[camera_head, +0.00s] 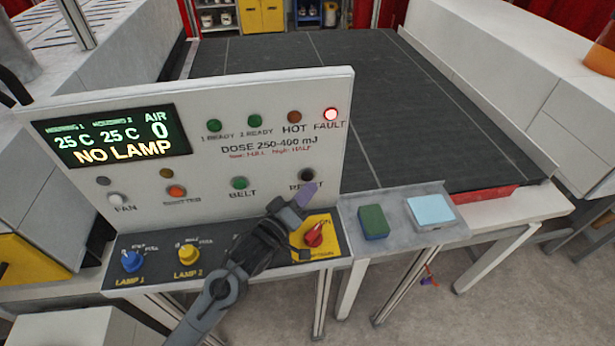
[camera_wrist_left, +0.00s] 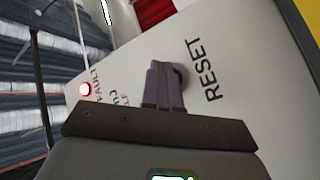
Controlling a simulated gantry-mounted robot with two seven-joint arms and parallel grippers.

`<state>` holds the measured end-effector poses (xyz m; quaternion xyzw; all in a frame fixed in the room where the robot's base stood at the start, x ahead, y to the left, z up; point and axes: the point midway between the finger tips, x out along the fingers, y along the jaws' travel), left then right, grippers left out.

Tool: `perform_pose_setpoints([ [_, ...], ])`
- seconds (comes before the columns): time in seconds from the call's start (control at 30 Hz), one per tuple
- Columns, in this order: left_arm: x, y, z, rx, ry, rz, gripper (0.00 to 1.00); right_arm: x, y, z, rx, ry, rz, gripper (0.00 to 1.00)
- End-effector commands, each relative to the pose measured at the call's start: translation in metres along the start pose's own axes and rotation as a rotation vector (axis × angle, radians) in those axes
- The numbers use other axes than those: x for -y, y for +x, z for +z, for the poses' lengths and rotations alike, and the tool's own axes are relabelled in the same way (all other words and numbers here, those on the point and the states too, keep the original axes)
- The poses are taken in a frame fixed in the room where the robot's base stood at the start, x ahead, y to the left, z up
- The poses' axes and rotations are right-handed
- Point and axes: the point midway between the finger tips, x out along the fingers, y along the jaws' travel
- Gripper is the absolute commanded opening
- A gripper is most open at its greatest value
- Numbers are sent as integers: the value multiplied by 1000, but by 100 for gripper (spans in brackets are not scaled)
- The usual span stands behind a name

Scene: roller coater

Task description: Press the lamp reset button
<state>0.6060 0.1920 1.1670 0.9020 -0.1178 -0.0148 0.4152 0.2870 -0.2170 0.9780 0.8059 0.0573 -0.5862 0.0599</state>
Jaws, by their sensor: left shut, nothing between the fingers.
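The reset button (camera_head: 307,175) is a dark round button at the lower right of the white control panel (camera_head: 270,95), above a partly covered label. In the left wrist view the button (camera_wrist_left: 183,75) shows beside the word RESET, partly hidden behind the fingers. My left gripper (camera_head: 306,194) is shut and empty, its purple-grey fingertips just below and in front of the button. In the left wrist view the left gripper (camera_wrist_left: 163,85) overlaps the button's edge; I cannot tell whether they touch. The display (camera_head: 110,136) reads NO LAMP, and the fault light (camera_head: 330,114) glows red. My right gripper is not in view.
A red rotary switch (camera_head: 314,235) on a yellow plate sits right of my left gripper. Blue (camera_head: 132,261) and yellow (camera_head: 188,253) lamp knobs are at the left. A green block (camera_head: 373,222) and a light blue pad (camera_head: 431,211) lie on the side shelf.

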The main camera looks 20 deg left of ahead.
Motion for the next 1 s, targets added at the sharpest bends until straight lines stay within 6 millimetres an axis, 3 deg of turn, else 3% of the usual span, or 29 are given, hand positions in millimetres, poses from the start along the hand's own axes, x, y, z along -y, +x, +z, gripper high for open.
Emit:
perform_pose_setpoints([
  [1.0, 4, 6, -4, 0, 0, 0, 0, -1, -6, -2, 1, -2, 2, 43],
])
